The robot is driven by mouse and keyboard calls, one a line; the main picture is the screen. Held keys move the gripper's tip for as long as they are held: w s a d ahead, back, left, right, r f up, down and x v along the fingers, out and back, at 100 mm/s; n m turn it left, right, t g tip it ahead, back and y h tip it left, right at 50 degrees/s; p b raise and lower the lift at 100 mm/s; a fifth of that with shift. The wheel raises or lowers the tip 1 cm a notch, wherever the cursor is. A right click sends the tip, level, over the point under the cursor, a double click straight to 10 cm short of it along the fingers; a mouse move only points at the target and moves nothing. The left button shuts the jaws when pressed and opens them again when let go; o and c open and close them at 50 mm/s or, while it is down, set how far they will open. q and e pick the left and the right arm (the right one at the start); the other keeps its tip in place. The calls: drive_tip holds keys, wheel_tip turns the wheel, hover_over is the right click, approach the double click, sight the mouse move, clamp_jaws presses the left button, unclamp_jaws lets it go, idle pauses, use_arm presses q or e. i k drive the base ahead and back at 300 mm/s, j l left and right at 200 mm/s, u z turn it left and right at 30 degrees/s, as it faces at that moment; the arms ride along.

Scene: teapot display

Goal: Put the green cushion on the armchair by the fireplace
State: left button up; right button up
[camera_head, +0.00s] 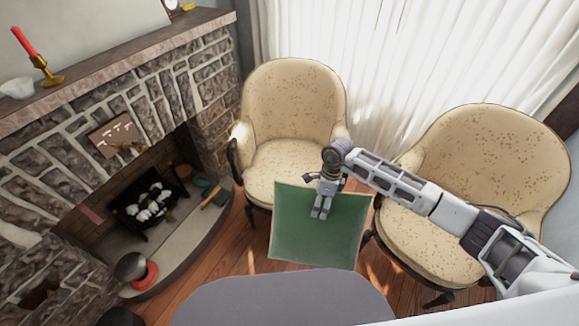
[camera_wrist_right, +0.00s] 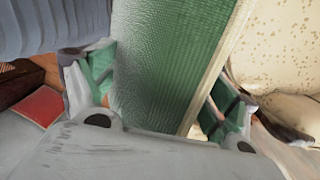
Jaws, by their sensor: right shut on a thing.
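The green cushion (camera_head: 316,238) hangs in the air in the head view, in front of the armchair by the fireplace (camera_head: 292,104). My right gripper (camera_head: 322,207) is shut on it near its upper edge. The cushion hides part of that chair's front and the floor. In the right wrist view the green cushion (camera_wrist_right: 170,65) sits between the two fingers of the gripper (camera_wrist_right: 160,95). The chair is cream with brown speckles, and most of its seat shows bare. My left gripper is not in view.
A second speckled armchair (camera_head: 492,165) stands at the right, behind my right arm. The stone fireplace (camera_head: 105,125) fills the left, with a curved hearth (camera_head: 185,243). A grey rounded surface (camera_head: 280,300) is at the bottom. White curtains (camera_head: 345,60) hang behind the chairs.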

sight(298, 165)
drive_tip(key=i, duration=1.75)
